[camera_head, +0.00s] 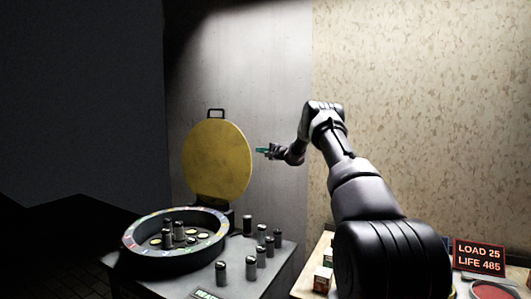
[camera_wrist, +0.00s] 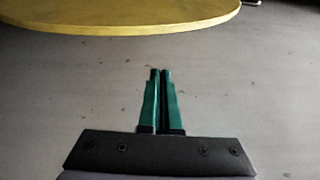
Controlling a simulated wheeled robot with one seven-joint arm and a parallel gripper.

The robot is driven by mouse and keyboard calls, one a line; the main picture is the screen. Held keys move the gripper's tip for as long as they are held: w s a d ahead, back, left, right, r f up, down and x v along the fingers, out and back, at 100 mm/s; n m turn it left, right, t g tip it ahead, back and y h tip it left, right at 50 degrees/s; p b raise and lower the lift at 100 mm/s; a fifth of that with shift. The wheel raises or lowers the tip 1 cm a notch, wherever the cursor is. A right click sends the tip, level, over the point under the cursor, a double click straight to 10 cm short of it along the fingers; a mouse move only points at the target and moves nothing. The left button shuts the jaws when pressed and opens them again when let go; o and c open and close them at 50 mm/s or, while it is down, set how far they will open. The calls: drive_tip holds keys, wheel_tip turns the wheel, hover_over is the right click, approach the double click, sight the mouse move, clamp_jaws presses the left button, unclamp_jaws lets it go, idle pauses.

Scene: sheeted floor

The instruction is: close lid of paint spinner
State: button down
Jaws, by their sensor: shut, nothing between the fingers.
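The paint spinner (camera_head: 126,244) is a round dark tub with a coloured ring inside its rim, on a grey cabinet at the lower left. Several small cans stand inside it. Its round yellow lid (camera_head: 216,160) stands open, nearly upright, with a black handle (camera_head: 216,113) on its top edge. The lid's edge also shows in the wrist view (camera_wrist: 120,20), across the top left. My gripper (camera_head: 259,150) is just right of the lid at about mid-height, apart from it in the picture. Its green fingers (camera_wrist: 160,73) are shut with nothing between them.
Several small cans (camera_head: 261,256) stand on the cabinet top (camera_head: 190,284) right of the spinner. A light table (camera_head: 306,283) with small boxes (camera_head: 323,278) and a red-lit sign (camera_head: 479,257) is at the lower right. A wall (camera_head: 270,60) stands behind.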

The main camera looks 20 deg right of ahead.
drive_tip(key=shift+s+a+r, duration=0.1)
drive_tip(key=shift+s+a, duration=0.1)
drive_tip(key=shift+a, duration=0.4)
drive_tip(key=shift+s+a+r, duration=0.1)
drive_tip(key=shift+s+a, duration=0.1)
drive_tip(key=shift+a, duration=0.45)
drive_tip(key=shift+s+a+r, duration=0.1)
drive_tip(key=shift+s+a, duration=0.1)
drive_tip(key=shift+a, duration=0.4)
drive_tip(key=shift+s+a, duration=0.1)
